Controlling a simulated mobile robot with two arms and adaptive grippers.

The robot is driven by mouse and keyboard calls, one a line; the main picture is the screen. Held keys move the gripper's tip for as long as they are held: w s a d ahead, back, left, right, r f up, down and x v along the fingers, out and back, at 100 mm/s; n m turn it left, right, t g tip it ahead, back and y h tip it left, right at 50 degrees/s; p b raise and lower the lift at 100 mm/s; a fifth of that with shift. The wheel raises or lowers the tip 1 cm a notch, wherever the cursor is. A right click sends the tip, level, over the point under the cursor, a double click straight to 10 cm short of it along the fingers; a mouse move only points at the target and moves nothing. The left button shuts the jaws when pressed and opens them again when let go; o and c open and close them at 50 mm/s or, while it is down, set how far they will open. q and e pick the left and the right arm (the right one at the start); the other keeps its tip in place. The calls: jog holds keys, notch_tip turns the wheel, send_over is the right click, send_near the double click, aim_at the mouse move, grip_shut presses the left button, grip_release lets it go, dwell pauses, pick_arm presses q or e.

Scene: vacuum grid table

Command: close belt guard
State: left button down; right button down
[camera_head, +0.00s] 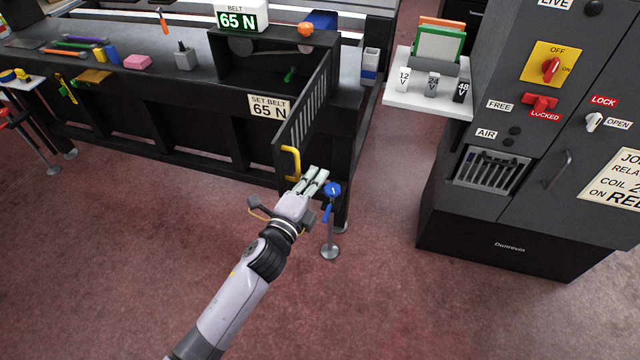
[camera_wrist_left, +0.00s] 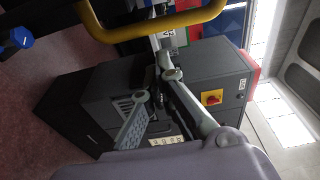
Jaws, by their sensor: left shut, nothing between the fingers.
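The belt guard (camera_head: 308,110) is a dark slatted panel with a yellow handle (camera_head: 291,162). It stands swung open at the right end of the belt housing (camera_head: 240,80), sticking out towards the front. My left gripper (camera_head: 318,174) is shut and empty, just right of the yellow handle in the head view; I cannot tell whether it touches it. In the left wrist view the yellow handle (camera_wrist_left: 160,22) crosses the top, and the gripper fingers (camera_wrist_left: 150,95) show below it. My right gripper is not in view.
A blue-knobbed stand (camera_head: 331,205) is close to the right of my left gripper. A grey cabinet (camera_head: 470,215) with a white shelf (camera_head: 425,98) stands further right. Small tools and blocks lie on the bench (camera_head: 160,85) at left. The red floor in front is clear.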

pick_arm(q)
jog(key=shift+a+r, duration=0.1)
jog(key=shift+a, duration=0.8)
jog(key=shift+a, duration=0.1)
